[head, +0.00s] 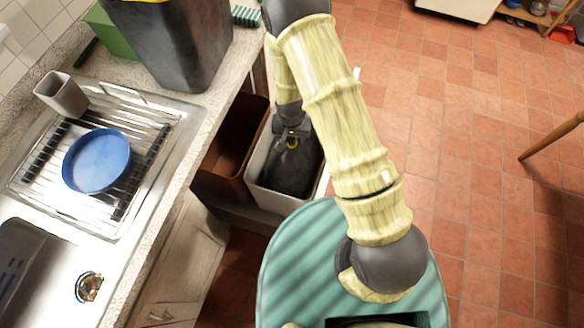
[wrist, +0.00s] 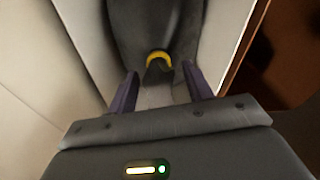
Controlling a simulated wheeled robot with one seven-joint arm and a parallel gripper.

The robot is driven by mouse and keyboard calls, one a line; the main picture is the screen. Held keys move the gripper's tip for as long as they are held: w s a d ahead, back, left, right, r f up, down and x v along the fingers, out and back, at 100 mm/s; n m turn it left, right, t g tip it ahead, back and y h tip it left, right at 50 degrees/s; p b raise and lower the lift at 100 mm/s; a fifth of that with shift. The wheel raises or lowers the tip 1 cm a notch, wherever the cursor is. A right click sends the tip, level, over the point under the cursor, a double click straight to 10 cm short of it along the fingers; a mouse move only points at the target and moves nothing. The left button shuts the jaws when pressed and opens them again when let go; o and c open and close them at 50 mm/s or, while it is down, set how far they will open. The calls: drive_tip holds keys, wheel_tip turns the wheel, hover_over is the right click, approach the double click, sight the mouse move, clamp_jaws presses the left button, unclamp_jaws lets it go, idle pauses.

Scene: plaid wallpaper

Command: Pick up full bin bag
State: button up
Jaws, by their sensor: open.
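A full black bin bag (head: 294,166) sits inside a white bin (head: 257,180) in the pull-out below the counter. The bag also shows in the wrist view (wrist: 156,30), with a yellow tie (wrist: 158,58) round its neck. My gripper (head: 292,134) points down over the bag. My arm hides part of the bin's right side in the head view.
A brown bin (head: 228,150) stands left of the white one. The counter holds a sink, a blue plate (head: 97,160) on a rack, a grey cup (head: 62,95) and a large dark container (head: 180,50). The tiled floor to the right is mostly clear; a wooden leg (head: 552,137) stands there.

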drive_tip(key=shift+c, duration=0.4)
clamp_jaws()
drive_tip(key=shift+w, duration=0.1)
drive_tip(key=shift+d, duration=0.1)
idle(0.8)
